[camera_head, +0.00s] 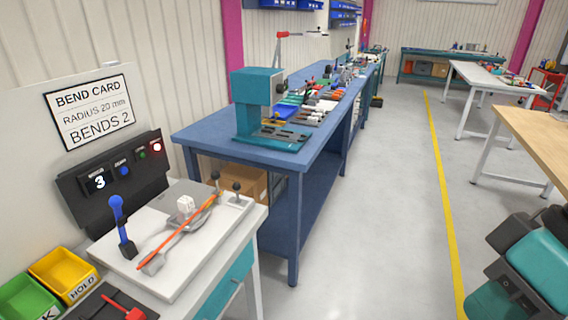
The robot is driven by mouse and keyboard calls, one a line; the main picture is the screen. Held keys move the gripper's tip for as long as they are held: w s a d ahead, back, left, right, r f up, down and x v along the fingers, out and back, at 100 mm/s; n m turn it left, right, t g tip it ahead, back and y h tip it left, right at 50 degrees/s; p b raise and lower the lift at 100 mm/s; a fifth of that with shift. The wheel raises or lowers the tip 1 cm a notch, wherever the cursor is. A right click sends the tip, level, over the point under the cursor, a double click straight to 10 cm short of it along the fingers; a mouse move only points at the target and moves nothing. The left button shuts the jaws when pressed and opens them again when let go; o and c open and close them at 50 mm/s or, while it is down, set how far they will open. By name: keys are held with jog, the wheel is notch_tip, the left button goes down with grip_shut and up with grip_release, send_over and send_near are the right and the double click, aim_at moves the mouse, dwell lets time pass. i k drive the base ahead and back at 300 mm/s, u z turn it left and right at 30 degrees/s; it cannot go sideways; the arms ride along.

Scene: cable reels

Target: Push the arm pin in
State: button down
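A bending fixture stands on the white bench plate (160,272) at the lower left. It has a white block (185,206) in its middle and a grey arm (186,236) beside it. An orange rod (180,232) lies diagonally across the fixture. Two dark-knobbed pins stand at the plate's far right corner: one pin (215,178) farther left and another pin (236,187) to its right. I cannot tell which one is the arm pin or how deep either sits. A blue-handled lever (118,215) stands upright at the left. My gripper is not in view.
A dark panel (105,180) shows 3, with a lit red lamp. A card (92,110) reads radius 20 mm, bends 2. Green (30,298) and yellow (65,273) bins sit at front left. A blue bench (295,165) stands behind. The floor (375,240) is clear.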

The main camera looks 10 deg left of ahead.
aim_at(237, 186)
jog(key=z, duration=0.05)
jog(key=i, duration=0.7)
jog(key=u, duration=0.5)
jog(key=i, duration=0.55)
jog(key=u, duration=0.4)
